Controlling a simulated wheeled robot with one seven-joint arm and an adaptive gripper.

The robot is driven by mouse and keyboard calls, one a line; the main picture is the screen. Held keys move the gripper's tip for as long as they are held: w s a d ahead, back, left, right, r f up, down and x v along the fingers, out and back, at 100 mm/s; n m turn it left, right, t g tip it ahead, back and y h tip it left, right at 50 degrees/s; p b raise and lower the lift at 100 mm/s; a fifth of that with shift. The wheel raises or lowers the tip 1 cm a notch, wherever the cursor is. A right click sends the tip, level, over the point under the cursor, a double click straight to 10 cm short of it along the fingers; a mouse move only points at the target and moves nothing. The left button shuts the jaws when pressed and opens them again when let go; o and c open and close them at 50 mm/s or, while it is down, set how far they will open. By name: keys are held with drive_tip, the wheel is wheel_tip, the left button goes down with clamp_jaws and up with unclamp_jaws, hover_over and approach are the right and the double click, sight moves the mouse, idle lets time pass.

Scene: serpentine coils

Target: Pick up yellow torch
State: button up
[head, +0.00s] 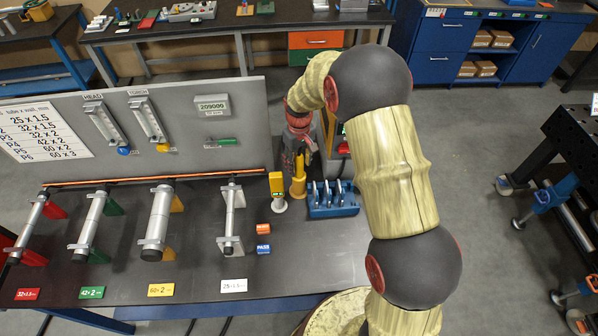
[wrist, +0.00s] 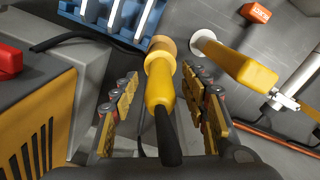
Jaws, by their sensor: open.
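The yellow torch (wrist: 160,88) stands upright, with a wider tan-orange end away from the wrist camera and a black end nearest to it. In the head view it shows below my arm's end (head: 298,180), partly covered. My gripper (wrist: 163,92) is open, with one padded finger on each side of the torch in the wrist view. A gap shows on both sides, so neither finger looks to touch it. In the head view my gripper (head: 300,150) points down over the torch, its fingers mostly hidden.
A yellow device on a round white base (head: 278,190) stands close left of the torch. A blue rack (head: 333,210) holding several silver items is close right. A yellow-and-grey machine (wrist: 35,110) is beside my gripper.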

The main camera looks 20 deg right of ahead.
sight(299, 174)
wheel_tip(299, 174, down, 4)
drive_tip(key=shift+w+f, duration=0.1)
drive_tip(key=shift+c, duration=1.1)
clamp_jaws()
